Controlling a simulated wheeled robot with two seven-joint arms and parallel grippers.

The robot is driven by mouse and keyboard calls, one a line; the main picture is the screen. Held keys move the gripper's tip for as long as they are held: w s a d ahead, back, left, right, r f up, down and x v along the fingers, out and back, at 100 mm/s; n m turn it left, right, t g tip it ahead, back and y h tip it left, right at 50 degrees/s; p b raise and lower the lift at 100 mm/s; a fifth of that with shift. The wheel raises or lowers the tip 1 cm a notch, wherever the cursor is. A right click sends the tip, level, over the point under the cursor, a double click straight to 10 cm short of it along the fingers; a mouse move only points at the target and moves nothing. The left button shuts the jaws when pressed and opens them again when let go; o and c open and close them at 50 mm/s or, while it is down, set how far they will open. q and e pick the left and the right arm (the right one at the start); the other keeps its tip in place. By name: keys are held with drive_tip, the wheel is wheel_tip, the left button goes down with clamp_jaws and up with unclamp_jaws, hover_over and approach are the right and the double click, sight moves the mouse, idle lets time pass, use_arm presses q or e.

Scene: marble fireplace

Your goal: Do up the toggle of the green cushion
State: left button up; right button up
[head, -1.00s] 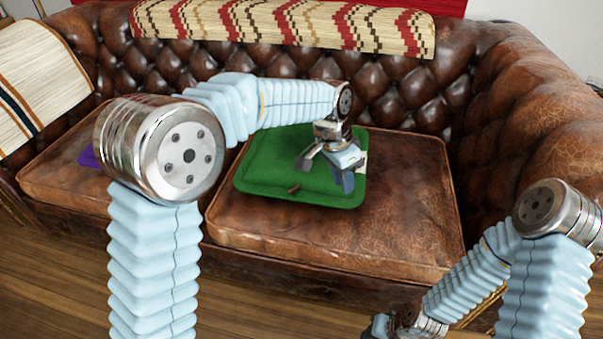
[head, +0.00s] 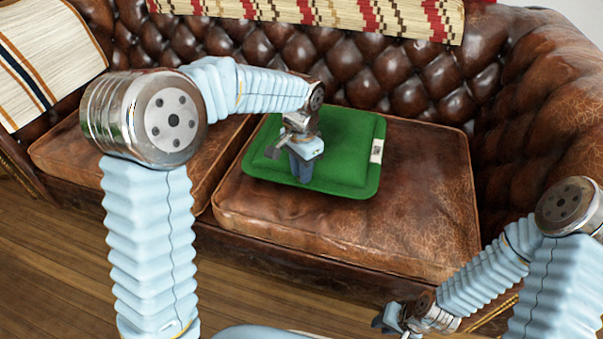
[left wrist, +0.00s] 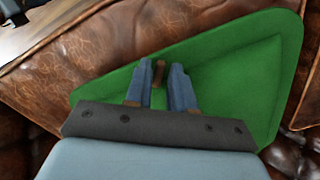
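The green cushion (head: 348,140) lies flat on the right seat of the brown leather sofa. It also fills much of the left wrist view (left wrist: 250,70). Its small brown toggle (left wrist: 158,71) shows at the cushion's front edge in the left wrist view. The toggle is hidden behind my gripper in the head view. My left gripper (head: 301,176) points down at that front edge. In the left wrist view its two blue fingers (left wrist: 160,68) are apart, one on each side of the toggle, with narrow gaps. My right gripper (head: 388,320) hangs low in front of the sofa, too small to read.
A white label (head: 377,151) is on the cushion's right side. The sofa's tufted backrest (head: 370,70) stands behind, with a patterned throw (head: 380,18) over it. The seat (head: 430,190) right of the cushion is clear.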

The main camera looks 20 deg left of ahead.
use_arm(q)
drive_tip(key=shift+f, duration=0.5)
drive_tip(key=shift+c, duration=0.3)
clamp_jaws()
drive_tip(key=shift+r+n, duration=0.1)
drive_tip(key=shift+n, duration=0.2)
drive_tip(key=n+p, duration=0.1)
drive_tip(key=n, duration=0.1)
drive_tip(key=shift+s+d+n, duration=0.1)
drive_tip(key=shift+n, duration=0.2)
drive_tip(key=shift+d+n+p, duration=0.15)
drive_tip(key=shift+n+p, duration=0.4)
drive_tip(key=shift+n, duration=1.25)
